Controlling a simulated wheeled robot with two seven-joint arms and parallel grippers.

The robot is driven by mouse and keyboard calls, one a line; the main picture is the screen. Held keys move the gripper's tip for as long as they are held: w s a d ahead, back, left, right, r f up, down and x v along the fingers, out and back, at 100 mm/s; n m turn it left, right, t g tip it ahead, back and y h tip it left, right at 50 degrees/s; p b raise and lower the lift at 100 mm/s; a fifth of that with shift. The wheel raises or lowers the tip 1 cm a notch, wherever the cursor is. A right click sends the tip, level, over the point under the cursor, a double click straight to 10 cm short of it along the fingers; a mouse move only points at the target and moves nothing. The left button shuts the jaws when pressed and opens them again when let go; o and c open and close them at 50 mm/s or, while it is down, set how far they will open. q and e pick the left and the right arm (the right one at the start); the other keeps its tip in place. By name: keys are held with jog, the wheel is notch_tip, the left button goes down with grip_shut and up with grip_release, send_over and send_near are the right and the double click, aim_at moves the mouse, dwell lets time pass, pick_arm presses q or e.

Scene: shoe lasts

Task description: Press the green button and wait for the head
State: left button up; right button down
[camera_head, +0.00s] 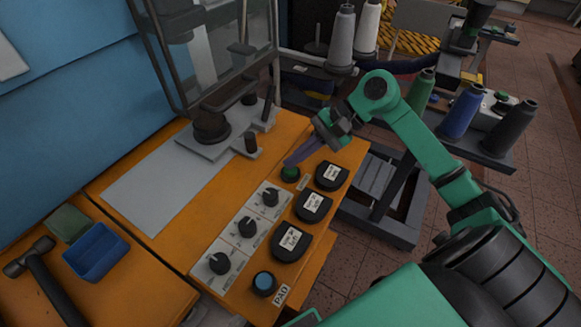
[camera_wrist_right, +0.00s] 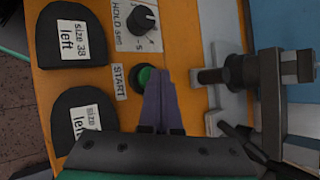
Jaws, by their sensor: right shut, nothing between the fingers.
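The green button (camera_head: 290,174) sits in a dark ring on the orange panel, at the end of a row of knobs. In the right wrist view the green button (camera_wrist_right: 142,77) is beside a "START" label, partly covered by a fingertip. My right gripper (camera_head: 290,162) has its purple fingers shut and empty, with the tips right at the button. In the wrist view the closed fingers (camera_wrist_right: 158,78) overlap the button's right edge; I cannot tell whether they touch it. The machine's dark head (camera_head: 178,18) is above a round black pad (camera_head: 211,127). My left gripper is not in view.
Black size pads (camera_head: 313,206) and dial knobs (camera_head: 247,227) line the panel. A blue tray (camera_head: 96,252) and a hammer (camera_head: 42,275) lie at the left. Thread cones (camera_head: 461,111) stand at the right.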

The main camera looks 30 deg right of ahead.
aim_at(296, 167)
jog(key=shift+r, duration=0.55)
jog(key=shift+r, duration=0.1)
jog(key=shift+r+p, duration=0.95)
jog(key=shift+r, duration=1.45)
